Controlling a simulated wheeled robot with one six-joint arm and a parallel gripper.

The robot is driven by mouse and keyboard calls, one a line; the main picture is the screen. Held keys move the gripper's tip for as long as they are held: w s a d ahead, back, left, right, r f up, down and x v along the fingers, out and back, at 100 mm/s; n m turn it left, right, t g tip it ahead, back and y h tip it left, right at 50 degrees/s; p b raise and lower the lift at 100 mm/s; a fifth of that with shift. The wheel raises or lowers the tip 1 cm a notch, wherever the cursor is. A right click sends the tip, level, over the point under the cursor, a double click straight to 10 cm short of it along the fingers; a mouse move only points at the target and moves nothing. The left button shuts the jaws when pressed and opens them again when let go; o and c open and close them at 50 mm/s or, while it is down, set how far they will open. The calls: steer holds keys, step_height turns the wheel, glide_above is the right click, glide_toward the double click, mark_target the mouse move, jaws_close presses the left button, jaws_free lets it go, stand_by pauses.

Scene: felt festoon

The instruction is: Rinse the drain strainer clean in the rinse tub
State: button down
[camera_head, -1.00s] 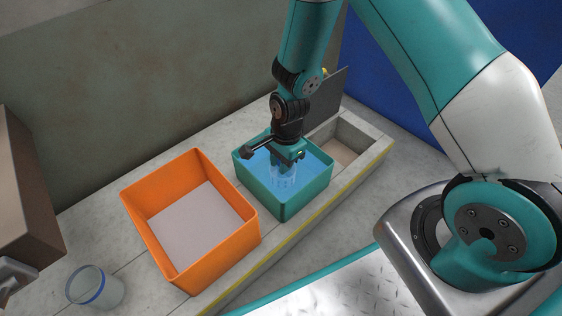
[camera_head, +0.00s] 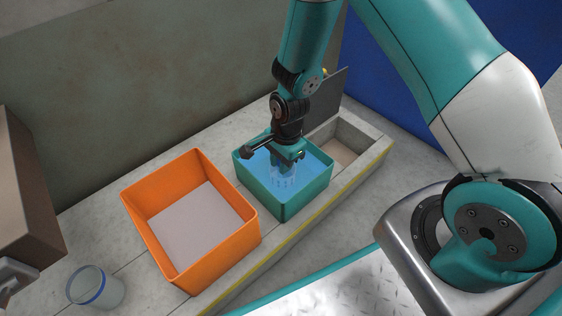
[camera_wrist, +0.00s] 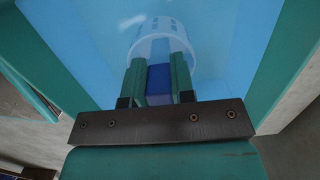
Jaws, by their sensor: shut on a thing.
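The rinse tub (camera_head: 300,197) is a teal box holding blue water and stands on the counter. My gripper (camera_head: 283,168) points down inside it, shut on the drain strainer (camera_head: 284,180). The strainer is a clear, round, slotted cup, and it sits in the water. In the wrist view the strainer (camera_wrist: 160,38) shows beyond the fingertips, with its blue grip (camera_wrist: 159,88) between the two teal fingers. The water blurs its lower part, and I cannot tell whether it touches the tub floor or whether any dirt is on it.
An orange bin (camera_head: 245,237) with a pale floor stands left of the tub. A clear jar with a blue band (camera_head: 98,290) is at the lower left, near a brown box (camera_head: 22,200). A concrete-walled recess (camera_head: 365,137) and dark panel (camera_head: 327,98) lie to the right.

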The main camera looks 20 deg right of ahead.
step_height(320, 180, up, 14)
steer(key=p, duration=1.3)
steer(key=shift+f, duration=0.2)
steer(key=shift+r, duration=0.1)
stand_by(0.5)
